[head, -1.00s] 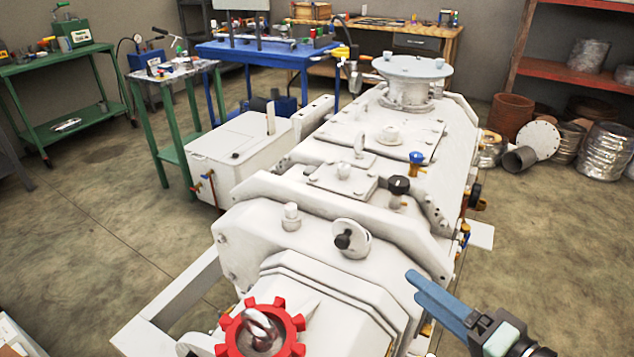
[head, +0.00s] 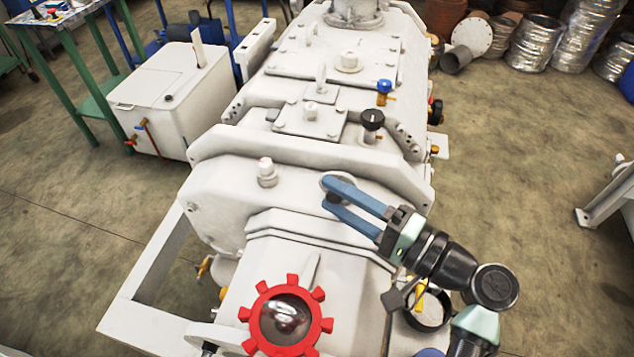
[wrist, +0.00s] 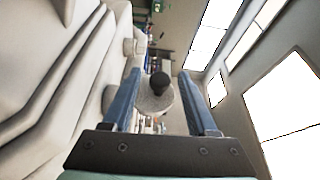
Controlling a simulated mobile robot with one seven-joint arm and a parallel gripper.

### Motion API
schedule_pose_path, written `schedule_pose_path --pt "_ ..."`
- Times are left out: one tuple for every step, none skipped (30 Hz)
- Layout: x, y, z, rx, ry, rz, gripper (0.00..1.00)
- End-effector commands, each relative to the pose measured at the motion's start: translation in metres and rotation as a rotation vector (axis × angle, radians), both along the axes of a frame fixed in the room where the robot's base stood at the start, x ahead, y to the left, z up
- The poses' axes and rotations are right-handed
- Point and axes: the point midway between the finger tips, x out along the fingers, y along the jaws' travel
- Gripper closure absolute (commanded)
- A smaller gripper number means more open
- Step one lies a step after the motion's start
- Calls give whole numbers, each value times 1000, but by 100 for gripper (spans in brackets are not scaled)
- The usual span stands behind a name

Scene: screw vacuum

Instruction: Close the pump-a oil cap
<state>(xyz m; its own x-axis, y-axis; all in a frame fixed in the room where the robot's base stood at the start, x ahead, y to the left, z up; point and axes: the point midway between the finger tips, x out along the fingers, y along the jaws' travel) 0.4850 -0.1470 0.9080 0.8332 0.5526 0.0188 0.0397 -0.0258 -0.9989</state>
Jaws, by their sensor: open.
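The cap that I take for the oil cap is a pale round disc (wrist: 148,102) with a black knob, seen in the wrist view between my gripper's two blue fingers and beyond them. It appears to stand tilted up on the white pump (head: 330,240). In the head view my gripper (head: 326,193) covers most of the cap on the pump's near top. My gripper also shows in the wrist view (wrist: 161,75), with its fingers wide apart and nothing clamped. I cannot tell whether a finger touches the cap.
A red toothed ring (head: 258,320) around a glass sits on the pump's near end. A white plug (head: 266,172) stands left of my gripper. A black-knobbed valve (head: 372,120) and a blue-handled valve (head: 384,86) rise behind it.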

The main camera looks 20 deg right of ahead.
Motion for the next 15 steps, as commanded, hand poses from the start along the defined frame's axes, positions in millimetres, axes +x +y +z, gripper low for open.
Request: schedule_pose_path --pt "8 6 0 -2 0 3 41" --pt "12 8 0 -1 0 2 41" --pt "17 11 0 -1 0 2 41" --pt "20 13 1 -1 0 2 41" --pt "23 15 1 -1 0 1 41" --pt "26 17 0 -1 1 1 41" --pt "28 19 0 -1 1 1 41" --pt "30 20 0 -1 1 0 41" --pt "31 21 1 -1 1 0 41" --pt "32 21 1 -1 1 0 41" --pt "33 22 1 -1 1 0 41" --pt "33 22 1 -1 1 0 41" --pt "33 22 1 -1 1 -1 41" --pt "34 22 1 -1 1 -1 41" --pt "33 22 1 -1 1 -1 41"
